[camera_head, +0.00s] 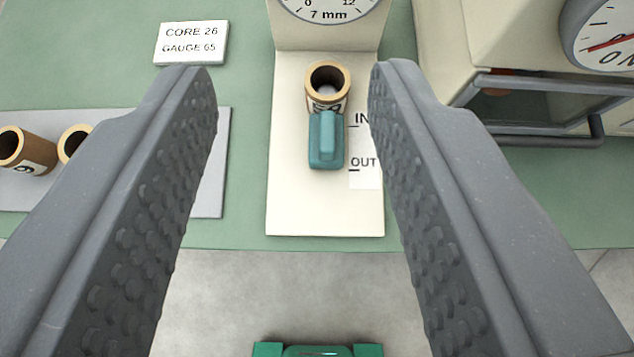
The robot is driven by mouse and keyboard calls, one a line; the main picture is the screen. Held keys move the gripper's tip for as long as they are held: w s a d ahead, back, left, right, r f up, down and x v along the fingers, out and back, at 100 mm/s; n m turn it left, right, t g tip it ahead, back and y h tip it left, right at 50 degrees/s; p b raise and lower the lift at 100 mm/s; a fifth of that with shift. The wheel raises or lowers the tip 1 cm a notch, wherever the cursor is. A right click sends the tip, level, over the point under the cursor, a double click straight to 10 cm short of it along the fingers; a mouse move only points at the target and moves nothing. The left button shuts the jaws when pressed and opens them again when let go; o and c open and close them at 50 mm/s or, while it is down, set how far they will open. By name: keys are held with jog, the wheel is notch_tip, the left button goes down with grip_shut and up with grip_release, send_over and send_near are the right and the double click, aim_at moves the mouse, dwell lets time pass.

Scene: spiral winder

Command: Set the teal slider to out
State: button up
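The teal slider (326,140) sits on a cream panel (325,210). Its upper end is against or just in front of an upright brown tube (341,79). A white label strip (364,178) to its right reads IN, partly hidden, above OUT, each with a black mark. The slider's body spans from about the IN mark down to near the OUT mark. My gripper (290,85) is open and empty, with one finger on each side of the panel; the slider shows between the fingers, not touched by either. The right finger hides part of the label strip.
A dial reading 7 mm (328,8) is above the panel. A sign (191,43) reads CORE 26, GAUGE 65. Brown tubes (35,158) stand on a grey plate (226,180) at left. At right is a cream machine with a gauge (605,35) and a grey bar (560,138).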

aim_at(327, 145)
notch_tip(327, 145, down, 16)
jog(key=d+g+p, duration=0.2)
jog(key=g+p, duration=0.1)
jog(key=shift+h, duration=0.4)
jog(key=x, duration=1.3)
jog(key=shift+w+a, duration=0.3)
jog(key=shift+w, duration=0.15)
grip_shut()
